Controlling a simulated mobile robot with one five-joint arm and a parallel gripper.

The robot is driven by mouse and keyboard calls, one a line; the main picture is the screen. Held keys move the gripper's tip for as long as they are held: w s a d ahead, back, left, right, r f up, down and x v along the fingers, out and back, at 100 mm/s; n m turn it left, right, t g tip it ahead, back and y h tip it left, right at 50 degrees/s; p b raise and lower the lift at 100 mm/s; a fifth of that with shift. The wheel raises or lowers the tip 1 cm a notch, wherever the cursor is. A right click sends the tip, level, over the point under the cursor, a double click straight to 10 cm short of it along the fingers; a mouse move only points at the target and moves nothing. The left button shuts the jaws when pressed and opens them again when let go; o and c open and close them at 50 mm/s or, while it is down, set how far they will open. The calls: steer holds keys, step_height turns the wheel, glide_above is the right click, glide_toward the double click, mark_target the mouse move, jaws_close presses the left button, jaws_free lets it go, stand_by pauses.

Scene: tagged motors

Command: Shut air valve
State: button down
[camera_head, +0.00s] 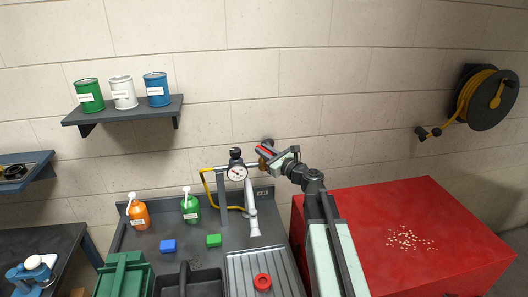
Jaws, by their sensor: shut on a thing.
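The air valve sits on a grey pipe at the back wall, to the right of a round white pressure gauge (237,173). A small brass-coloured part (262,164) of the valve shows below my gripper. My gripper (267,151) is at the valve, shut on its red handle (262,147). The gripper and its pale body cover much of the handle and valve, so the handle's exact angle is hard to tell. A small label (262,193) reading AIR is on the bench's back edge below.
A yellow hose (207,185) hangs by the gauge. A red cabinet (390,200) stands right.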

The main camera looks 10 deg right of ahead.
steer(key=m+t+h, duration=0.1)
steer(key=m+h, duration=0.1)
steer(key=h, duration=0.2)
steer(key=m+t+h, duration=0.1)
steer(key=m+h, duration=0.2)
steer(key=h, duration=0.1)
steer(key=shift+m+h, duration=0.4)
steer(key=c, duration=1.4)
jaws_free()
steer(key=shift+o, duration=0.2)
